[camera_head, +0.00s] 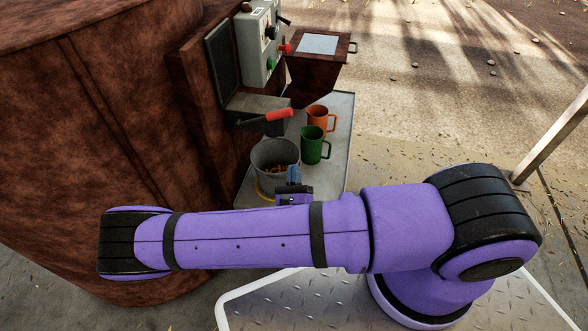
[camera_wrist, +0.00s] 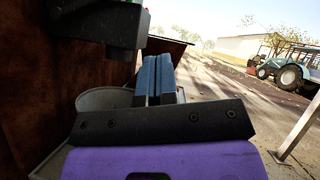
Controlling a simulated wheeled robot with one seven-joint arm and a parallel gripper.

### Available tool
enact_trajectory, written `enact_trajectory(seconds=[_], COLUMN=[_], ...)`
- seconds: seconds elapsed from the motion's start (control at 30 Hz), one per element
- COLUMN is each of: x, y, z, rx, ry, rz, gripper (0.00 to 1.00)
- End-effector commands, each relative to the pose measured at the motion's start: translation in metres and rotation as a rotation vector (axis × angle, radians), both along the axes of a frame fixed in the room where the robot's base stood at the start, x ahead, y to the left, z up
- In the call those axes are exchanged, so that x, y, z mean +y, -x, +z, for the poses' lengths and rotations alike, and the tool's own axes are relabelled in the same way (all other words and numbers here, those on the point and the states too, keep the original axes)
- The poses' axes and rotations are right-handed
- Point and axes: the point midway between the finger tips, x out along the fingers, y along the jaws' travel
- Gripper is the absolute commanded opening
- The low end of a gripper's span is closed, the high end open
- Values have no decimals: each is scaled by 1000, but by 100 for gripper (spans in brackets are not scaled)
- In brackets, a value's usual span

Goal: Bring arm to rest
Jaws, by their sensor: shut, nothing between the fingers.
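My purple arm (camera_head: 255,238) stretches across the lower part of the head view, from its base at the right to a black joint at the left. My gripper (camera_head: 293,174) shows just above the arm's middle, partly hidden behind it. In the wrist view its two blue fingers (camera_wrist: 155,78) stand side by side, shut and empty. In the head view the fingers are close in front of a grey bucket (camera_head: 275,152) with brownish bits inside. I cannot tell whether they touch it. The bucket's rim also shows behind the fingers in the wrist view (camera_wrist: 104,98).
A rusty tank (camera_head: 90,130) fills the left. A metal shelf (camera_head: 338,140) carries the bucket, a green jug (camera_head: 312,145) and an orange jug (camera_head: 317,117). A red-handled lever (camera_head: 279,115) and grey control box (camera_head: 258,42) are above. A metal post (camera_head: 550,135) stands right. Open ground lies beyond.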

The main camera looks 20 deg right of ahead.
Motion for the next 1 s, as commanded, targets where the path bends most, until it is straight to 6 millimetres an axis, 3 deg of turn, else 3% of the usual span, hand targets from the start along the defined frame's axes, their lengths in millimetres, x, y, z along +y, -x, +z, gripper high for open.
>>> enact_trajectory(seconds=[0.3,0.47,1.0], x=[0,-2,-32], y=[0,-1,7], z=[1,11,102], rx=[-1,-21,-195], ry=[-2,-53,-513], rz=[-2,-60,-561], gripper=[0,0,0])
